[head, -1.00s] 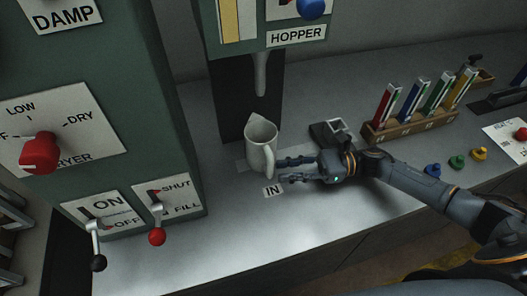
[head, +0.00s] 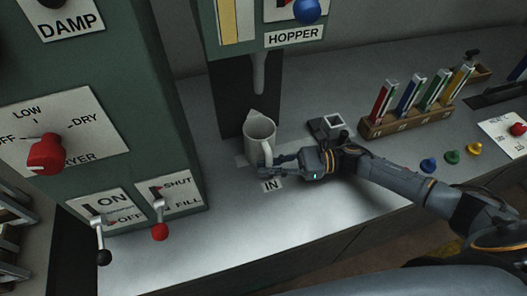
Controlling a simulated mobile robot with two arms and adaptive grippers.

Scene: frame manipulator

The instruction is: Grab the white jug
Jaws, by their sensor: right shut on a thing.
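The white jug (head: 259,137) stands upright on the grey counter under the hopper spout (head: 260,72). Its handle (head: 266,150) faces the front right. My right gripper (head: 268,164) is at the handle and shut on it, with the arm coming in from the right. The fingertips partly cover the lower handle. My left gripper is not in view.
The green dryer cabinet (head: 110,95) with levers stands at the left. An "IN" label (head: 273,185) lies just in front of the jug. A small dark device (head: 328,127), a wooden rack (head: 405,122) of coloured tubes and coloured knobs (head: 452,157) are to the right. The front counter is clear.

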